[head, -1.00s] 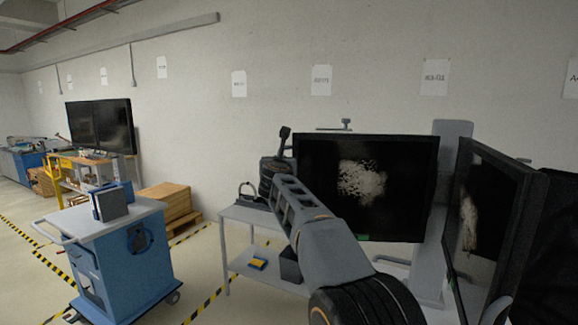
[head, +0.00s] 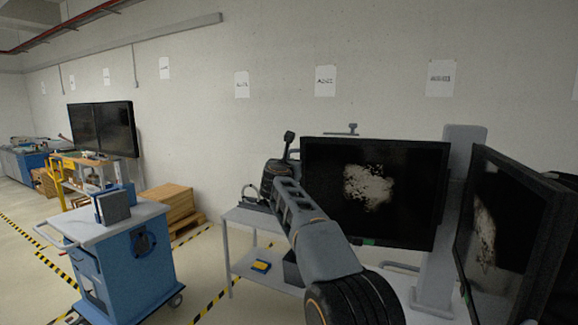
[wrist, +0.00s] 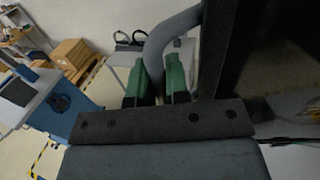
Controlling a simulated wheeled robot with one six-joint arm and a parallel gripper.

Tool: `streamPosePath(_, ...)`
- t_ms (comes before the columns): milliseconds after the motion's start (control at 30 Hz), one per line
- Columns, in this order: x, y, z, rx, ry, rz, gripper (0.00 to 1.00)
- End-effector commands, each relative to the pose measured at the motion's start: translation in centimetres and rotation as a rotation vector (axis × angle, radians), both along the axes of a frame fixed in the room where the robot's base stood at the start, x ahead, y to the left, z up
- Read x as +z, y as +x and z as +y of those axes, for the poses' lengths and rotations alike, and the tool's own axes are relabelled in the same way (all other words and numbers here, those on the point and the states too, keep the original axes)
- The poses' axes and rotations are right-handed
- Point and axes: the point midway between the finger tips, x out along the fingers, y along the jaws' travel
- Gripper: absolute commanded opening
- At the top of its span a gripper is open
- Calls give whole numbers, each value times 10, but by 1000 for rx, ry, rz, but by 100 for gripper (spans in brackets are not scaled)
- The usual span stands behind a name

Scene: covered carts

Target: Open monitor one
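Two dark monitors with pale smudged patches stand at the right in the head view: one facing me (head: 410,215) and one turned sideways (head: 541,225) nearer the right edge. No label shows which is monitor one. A dark panel (wrist: 270,60) fills the right of the wrist view. My gripper (wrist: 159,75) has two green fingers, which stand apart with a grey curved bar (wrist: 172,36) showing in the gap. I see no clear grip on the bar.
A grey table (head: 243,217) stands left of the monitors, with a yellow-blue item (head: 261,267) on its lower shelf. A blue cart (head: 145,278) stands at the left. Open floor lies between cart and table.

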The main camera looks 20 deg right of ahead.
Motion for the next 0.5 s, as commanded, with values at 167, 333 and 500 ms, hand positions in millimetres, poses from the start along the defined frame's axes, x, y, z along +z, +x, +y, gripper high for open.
streamPosePath(167, 1, 0, 0, 1, 0, -2, 32)
streamPosePath(333, 0, 0, 0, 0, 0, 0, 38)
streamPosePath(500, -1, -2, 0, 0, 0, 0, 38)
